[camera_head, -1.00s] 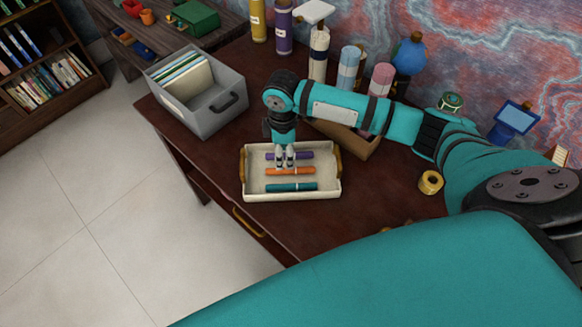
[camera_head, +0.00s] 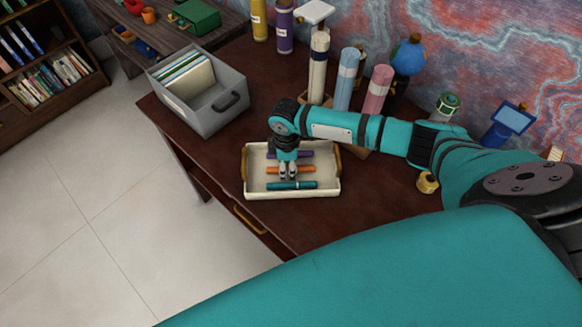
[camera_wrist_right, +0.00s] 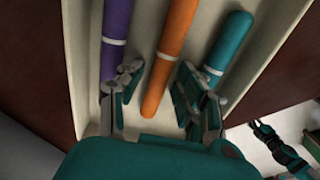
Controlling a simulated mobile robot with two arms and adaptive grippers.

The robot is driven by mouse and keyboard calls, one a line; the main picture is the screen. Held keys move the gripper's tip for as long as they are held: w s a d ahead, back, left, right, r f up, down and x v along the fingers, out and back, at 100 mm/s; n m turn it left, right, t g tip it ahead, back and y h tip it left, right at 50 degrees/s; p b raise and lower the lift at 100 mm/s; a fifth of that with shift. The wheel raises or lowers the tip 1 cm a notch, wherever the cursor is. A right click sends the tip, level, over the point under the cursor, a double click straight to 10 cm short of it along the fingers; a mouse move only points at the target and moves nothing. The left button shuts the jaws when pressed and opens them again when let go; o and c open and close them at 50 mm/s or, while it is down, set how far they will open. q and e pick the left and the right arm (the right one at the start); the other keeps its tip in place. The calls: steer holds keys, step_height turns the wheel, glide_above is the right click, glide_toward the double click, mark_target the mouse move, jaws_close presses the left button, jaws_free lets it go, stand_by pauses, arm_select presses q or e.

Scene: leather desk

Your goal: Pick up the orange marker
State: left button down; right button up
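The orange marker (camera_head: 305,170) lies in a cream tray (camera_head: 332,190) with wooden handles, between a purple marker (camera_head: 304,154) and a teal marker (camera_head: 306,185). My right gripper (camera_head: 288,175) points down into the tray over the orange marker and hides part of it. In the right wrist view, the open fingers (camera_wrist_right: 160,92) stand on either side of the orange marker (camera_wrist_right: 172,48), with gaps to it. The left finger is near the purple marker (camera_wrist_right: 116,35), the right finger near the teal marker (camera_wrist_right: 231,42).
A grey file box (camera_head: 212,118) stands behind left of the tray on the dark desk (camera_head: 180,118). Several tall cylinders, a blue globe (camera_head: 408,56) and a small blue-screened item (camera_head: 513,117) stand at the back. A brass-coloured roll (camera_head: 427,183) is to the right.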

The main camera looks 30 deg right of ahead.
jaws_close()
steer(key=shift+r, duration=0.15)
